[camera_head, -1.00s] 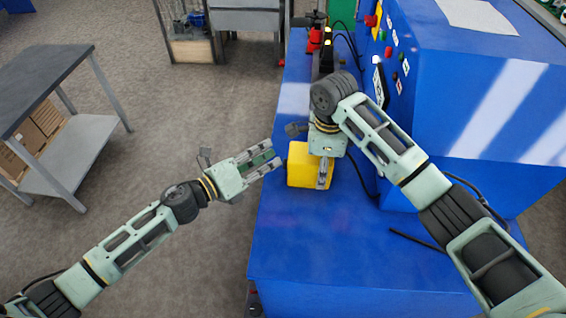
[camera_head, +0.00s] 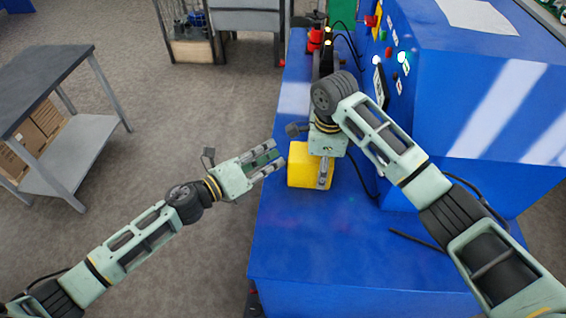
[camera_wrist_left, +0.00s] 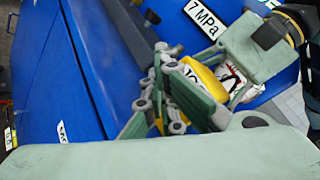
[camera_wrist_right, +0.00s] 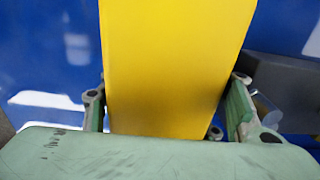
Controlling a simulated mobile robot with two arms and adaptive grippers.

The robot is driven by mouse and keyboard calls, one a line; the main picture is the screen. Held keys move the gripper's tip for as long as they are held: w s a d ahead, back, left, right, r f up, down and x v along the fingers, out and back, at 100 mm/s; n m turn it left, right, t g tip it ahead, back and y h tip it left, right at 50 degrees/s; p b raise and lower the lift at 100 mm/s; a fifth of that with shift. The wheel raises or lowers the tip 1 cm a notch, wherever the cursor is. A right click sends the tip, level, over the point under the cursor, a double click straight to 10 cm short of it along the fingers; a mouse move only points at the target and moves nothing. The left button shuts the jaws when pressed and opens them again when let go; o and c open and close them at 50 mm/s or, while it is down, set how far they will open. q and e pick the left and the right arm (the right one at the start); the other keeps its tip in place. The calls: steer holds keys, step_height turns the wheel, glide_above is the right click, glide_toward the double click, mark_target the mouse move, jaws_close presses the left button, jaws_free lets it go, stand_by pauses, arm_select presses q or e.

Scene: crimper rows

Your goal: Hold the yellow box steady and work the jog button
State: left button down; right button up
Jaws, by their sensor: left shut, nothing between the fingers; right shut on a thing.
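The yellow box (camera_head: 300,172) stands at the left edge of the blue bench, below my right arm. My right gripper (camera_head: 324,178) is shut on it from above; the right wrist view shows the yellow face (camera_wrist_right: 175,65) between the two fingers. My left gripper (camera_head: 279,157) is at the box's left side with its fingers shut and nothing between them. Its fingertips look close to the box; I cannot tell whether they touch. The left wrist view shows part of the box (camera_wrist_left: 202,76) with a white label beyond the fingers. I cannot make out the jog button.
The blue bench top (camera_head: 340,240) is clear in front, apart from a thin black rod (camera_head: 415,240). A blue machine housing (camera_head: 470,100) with buttons and lamps rises at the right. A grey side table (camera_head: 45,85) stands at the far left, across open floor.

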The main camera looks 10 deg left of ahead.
arm_select(q)
steer(key=shift+s, duration=0.1)
arm_select(e)
steer(key=shift+a, duration=0.15)
arm_select(q)
steer(key=shift+a, duration=0.95)
steer(key=shift+a, duration=2.5)
arm_select(e)
steer(key=o, duration=1.3)
steer(key=shift+o, duration=0.2)
